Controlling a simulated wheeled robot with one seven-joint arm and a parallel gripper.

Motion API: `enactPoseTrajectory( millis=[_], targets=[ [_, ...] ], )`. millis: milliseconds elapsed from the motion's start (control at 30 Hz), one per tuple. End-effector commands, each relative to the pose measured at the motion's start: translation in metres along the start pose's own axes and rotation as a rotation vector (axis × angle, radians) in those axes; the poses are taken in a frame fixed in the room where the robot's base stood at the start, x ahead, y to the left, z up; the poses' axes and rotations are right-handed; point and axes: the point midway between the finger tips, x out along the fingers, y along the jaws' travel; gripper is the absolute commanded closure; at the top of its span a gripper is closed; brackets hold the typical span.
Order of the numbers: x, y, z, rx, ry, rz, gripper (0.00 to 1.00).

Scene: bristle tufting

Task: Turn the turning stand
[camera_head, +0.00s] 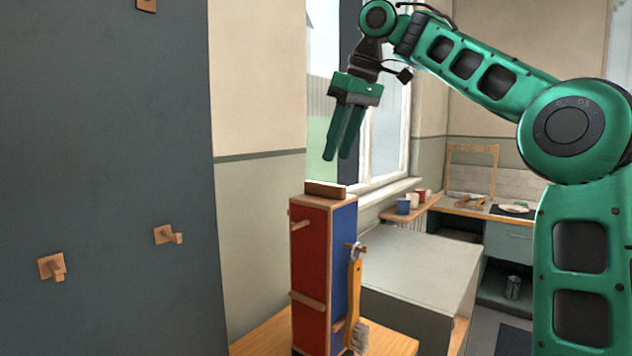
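The turning stand (309,262) is an upright box-like column on a wooden table, with a red face to the left and a blue face to the right. A wooden block (325,189) sits on its top. Wooden pegs stick out of both faces. A brush (355,300) with a wooden handle and grey bristles hangs from a peg on the blue face. My gripper (337,157) points down above the stand, apart from it, and holds nothing that I can see. Its two green fingers look close together, seen at an angle; any gap is unclear.
The wooden table top (265,340) shows around the stand's foot. A dark panel (110,130) with wooden pegs stands at the left. A grey cabinet (425,260) is behind at the right, with cups (403,206) and a kitchen counter beyond. The air around my gripper is clear.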

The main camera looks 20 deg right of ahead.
Motion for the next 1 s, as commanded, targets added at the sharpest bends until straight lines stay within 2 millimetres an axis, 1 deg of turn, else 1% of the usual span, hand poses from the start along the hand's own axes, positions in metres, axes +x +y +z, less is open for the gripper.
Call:
enactPoseTrajectory(
  millis=[33, 100, 167, 233, 600, 1000],
  targets=[
    [-0.009, 0.004, -0.001, -0.012, 0.022, 0.001, 0.64],
    [-0.016, 0.008, -0.002, -0.025, 0.036, 0.003, 0.64],
    [-0.018, 0.009, -0.002, -0.031, 0.043, 0.004, 0.64],
    [-0.015, 0.008, -0.004, -0.036, 0.045, 0.005, 0.64],
    [0.029, -0.001, -0.010, -0.047, 0.041, 0.001, 0.64],
    [0.064, -0.003, -0.011, -0.047, 0.044, 0.000, 0.64]
  ],
)
